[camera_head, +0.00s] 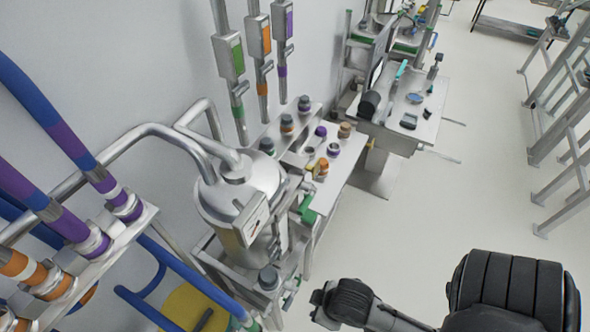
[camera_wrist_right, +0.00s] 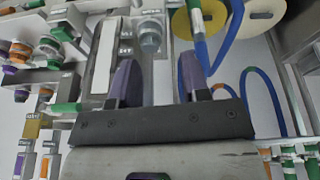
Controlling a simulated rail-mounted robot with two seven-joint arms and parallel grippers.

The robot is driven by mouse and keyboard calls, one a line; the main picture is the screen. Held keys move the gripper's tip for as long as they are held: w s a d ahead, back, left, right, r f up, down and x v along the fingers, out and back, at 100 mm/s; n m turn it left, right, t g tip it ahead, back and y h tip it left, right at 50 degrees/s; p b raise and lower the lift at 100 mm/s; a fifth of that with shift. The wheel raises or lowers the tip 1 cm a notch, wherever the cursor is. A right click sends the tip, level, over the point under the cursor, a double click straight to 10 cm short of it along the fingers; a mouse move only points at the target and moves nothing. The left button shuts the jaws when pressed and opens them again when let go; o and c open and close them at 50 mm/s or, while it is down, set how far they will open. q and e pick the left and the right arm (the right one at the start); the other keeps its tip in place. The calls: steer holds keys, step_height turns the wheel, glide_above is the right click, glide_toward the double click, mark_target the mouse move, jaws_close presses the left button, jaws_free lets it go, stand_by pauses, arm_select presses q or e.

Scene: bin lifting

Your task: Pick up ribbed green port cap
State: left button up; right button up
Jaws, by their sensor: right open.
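A grey-topped cap with a green band (camera_head: 267,147) stands at the near left end of the bench row in the head view. I cannot tell for sure whether it is the ribbed green port cap. A grey-teal ribbed cap (camera_head: 268,278) sits low beside the tank; a similar one (camera_wrist_right: 150,36) shows beyond my fingers in the right wrist view. My right gripper (camera_wrist_right: 158,82) is open, with nothing between its two fingers, and apart from that cap. In the head view my right arm is at the bottom, its fingers unclear. My left gripper is out of view.
A steel tank (camera_head: 238,195) with bent pipes stands by the wall. Several coloured caps stand on the bench (camera_head: 338,182) behind it. Striped pipes and a rack (camera_head: 120,235) are at left, with a yellow reel (camera_head: 190,308) below.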

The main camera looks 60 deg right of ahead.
steer(key=o, duration=0.8)
steer(key=shift+a, duration=0.15)
